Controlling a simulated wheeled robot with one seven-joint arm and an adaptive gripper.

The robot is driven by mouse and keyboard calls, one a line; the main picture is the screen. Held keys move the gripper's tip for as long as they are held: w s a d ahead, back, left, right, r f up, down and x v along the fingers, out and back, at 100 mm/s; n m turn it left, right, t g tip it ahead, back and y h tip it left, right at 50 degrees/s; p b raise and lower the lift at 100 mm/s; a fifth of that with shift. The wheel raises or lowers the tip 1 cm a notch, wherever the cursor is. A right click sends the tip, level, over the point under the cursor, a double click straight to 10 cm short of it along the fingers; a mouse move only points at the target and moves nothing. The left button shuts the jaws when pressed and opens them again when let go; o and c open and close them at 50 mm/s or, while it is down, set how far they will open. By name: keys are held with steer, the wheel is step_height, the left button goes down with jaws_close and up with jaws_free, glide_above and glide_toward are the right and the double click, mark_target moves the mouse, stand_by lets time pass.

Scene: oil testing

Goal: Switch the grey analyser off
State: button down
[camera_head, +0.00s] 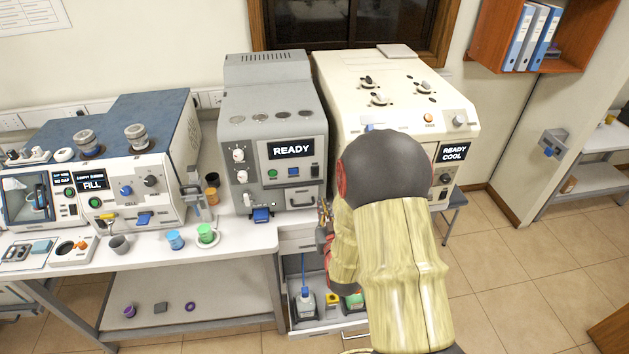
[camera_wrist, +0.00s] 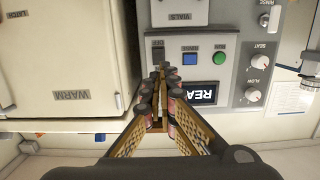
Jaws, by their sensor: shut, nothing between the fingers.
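The grey analyser (camera_head: 250,130) stands on the bench, and its display (camera_head: 291,149) reads READY. Its front panel has a green button (camera_head: 272,173), a blue button (camera_head: 293,171) and a dark switch (camera_head: 314,170). In the wrist view the panel is upside down; the dark switch (camera_wrist: 158,53) lies beside the blue button (camera_wrist: 189,59) and green button (camera_wrist: 219,58). My gripper (camera_wrist: 160,76) is shut and empty, its tips pointing at the panel just by the switch. Contact cannot be told. My gripper also shows in the head view (camera_head: 324,207), partly hidden by my arm.
A cream machine (camera_head: 390,95) reading READY COOL stands close on the right, partly behind my arm. A blue-topped machine (camera_head: 130,190) stands left. Cups, including a green one (camera_head: 207,234), sit on the bench front (camera_head: 240,237). Bottles (camera_head: 305,300) stand below.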

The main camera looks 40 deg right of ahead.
mark_target(315, 175)
stand_by(0.3)
steer(key=x, duration=1.4)
steer(key=shift+f, duration=0.1)
